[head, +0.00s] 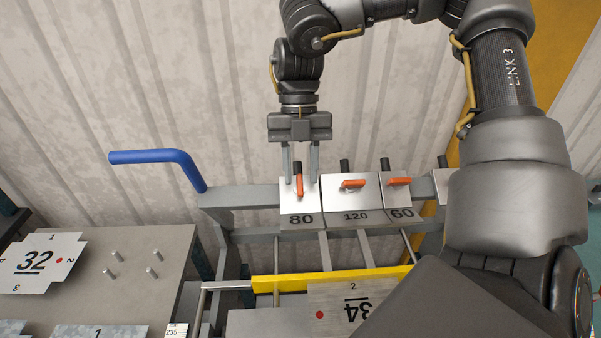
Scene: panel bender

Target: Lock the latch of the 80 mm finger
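The 80 mm finger (297,208) is a pale plate marked 80, at the left end of a row of fingers on a grey rail. Its red latch handle (300,188) stands upright, with a black knob behind it. My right gripper (301,176) comes down from above with its two fingers apart. Its fingertips are on either side of the latch in the picture; there is a gap to the handle, and I cannot tell how far in depth they are. My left gripper is not in view.
The 120 finger (356,200) and 60 finger (399,196) have red handles lying sideways. Another finger is partly hidden behind my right arm. A blue bar (150,157) juts out at the left. A yellow bar (330,280), plates and a pegged table (160,240) lie in front.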

